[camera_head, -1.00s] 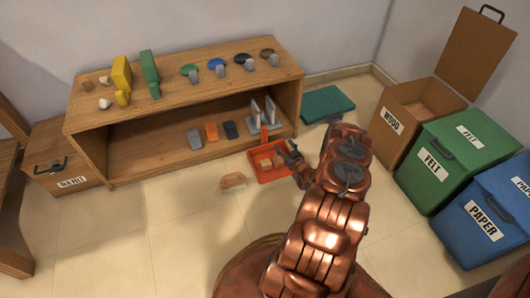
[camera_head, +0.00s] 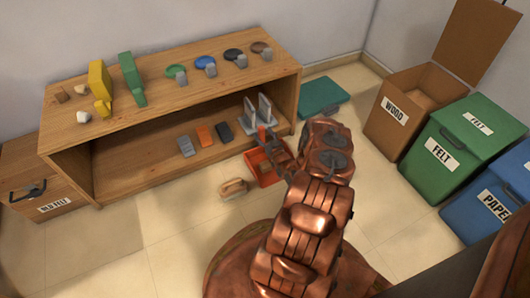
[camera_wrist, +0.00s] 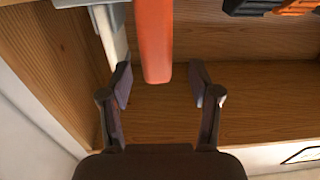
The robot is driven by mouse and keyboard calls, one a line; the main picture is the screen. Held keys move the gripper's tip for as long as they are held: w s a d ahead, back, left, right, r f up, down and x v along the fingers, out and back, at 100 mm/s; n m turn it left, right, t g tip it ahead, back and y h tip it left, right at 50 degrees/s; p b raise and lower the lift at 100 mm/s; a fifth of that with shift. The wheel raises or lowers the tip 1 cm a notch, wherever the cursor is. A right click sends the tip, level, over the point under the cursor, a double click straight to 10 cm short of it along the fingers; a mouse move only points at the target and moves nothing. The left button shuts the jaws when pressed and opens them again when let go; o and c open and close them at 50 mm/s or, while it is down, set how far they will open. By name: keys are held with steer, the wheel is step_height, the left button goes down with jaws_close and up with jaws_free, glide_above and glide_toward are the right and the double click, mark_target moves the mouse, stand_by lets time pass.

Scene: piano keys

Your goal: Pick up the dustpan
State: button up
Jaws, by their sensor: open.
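The red-orange dustpan (camera_head: 264,174) is on the floor in front of the shelf, partly hidden by my arm in the head view. Its upright handle (camera_wrist: 155,40) reaches in from the top of the wrist view. My gripper (camera_wrist: 161,82) is open, with one finger on each side of the handle's end. The handle appears nearer the left finger, with a gap on both sides. In the head view my gripper (camera_head: 288,160) is over the dustpan, and its fingers are hard to make out.
A wooden brush (camera_head: 233,188) lies on the floor left of the dustpan. Grey upright pieces (camera_head: 258,110) stand on the lower shelf (camera_head: 140,165) just behind. A teal flat box (camera_head: 320,96) and the wood bin (camera_head: 395,110) are to the right.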

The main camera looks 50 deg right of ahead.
steer(key=shift+b+x, duration=0.8)
steer(key=shift+x, duration=1.35)
steer(key=shift+s+d, duration=0.1)
steer(key=shift+d, duration=0.05)
steer(key=shift+c, duration=0.2)
jaws_close()
